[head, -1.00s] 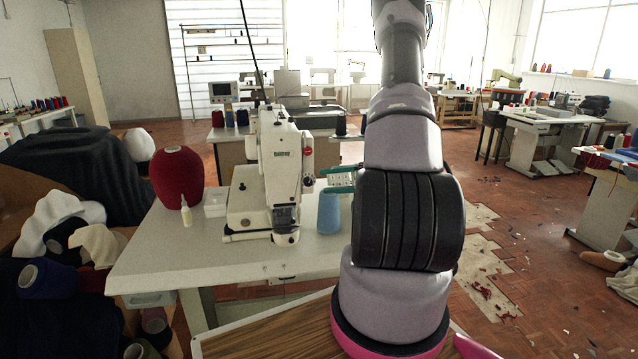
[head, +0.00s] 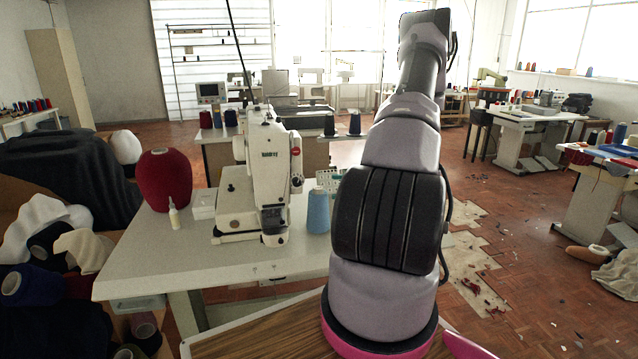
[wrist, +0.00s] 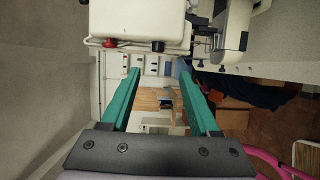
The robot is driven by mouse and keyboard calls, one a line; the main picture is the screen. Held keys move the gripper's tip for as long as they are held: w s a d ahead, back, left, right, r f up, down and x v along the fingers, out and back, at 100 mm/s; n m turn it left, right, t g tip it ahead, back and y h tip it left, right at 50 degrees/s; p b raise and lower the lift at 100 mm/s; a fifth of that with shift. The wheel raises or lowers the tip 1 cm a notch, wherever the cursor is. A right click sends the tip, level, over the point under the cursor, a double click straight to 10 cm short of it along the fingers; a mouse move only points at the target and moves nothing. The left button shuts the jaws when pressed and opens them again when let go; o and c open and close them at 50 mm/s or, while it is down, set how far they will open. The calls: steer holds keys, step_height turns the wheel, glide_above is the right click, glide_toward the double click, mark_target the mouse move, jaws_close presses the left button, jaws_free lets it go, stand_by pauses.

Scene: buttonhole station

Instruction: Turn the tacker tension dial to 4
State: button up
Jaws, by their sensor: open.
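The white tacker (head: 268,175) stands on the pale table, and its body also fills the top of the wrist view (wrist: 140,22). A dark round knob (wrist: 158,46) and a red knob (wrist: 110,43) sit along its lower edge there. In the head view a small knob (head: 297,183) shows on its right side. I cannot tell which is the tension dial or read any number. My gripper (wrist: 158,72) is open, with two green fingers apart and nothing seen between them. The dark knob appears just above the gap between the fingertips. Contact is not visible.
A blue cone (head: 318,212) stands close to the tacker's right. A red cone (head: 165,180), a small bottle (head: 174,214) and a clear box (head: 204,204) stand to its left. The front of the table (head: 190,262) is clear.

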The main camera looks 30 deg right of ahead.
mark_target(299, 183)
steer(key=shift+m+t+y, duration=0.3)
steer(key=shift+t+y, duration=0.2)
steer(key=x, duration=0.7)
steer(key=f+x, duration=0.1)
steer(key=x, duration=0.2)
steer(key=shift+w+a, duration=0.25)
jaws_close()
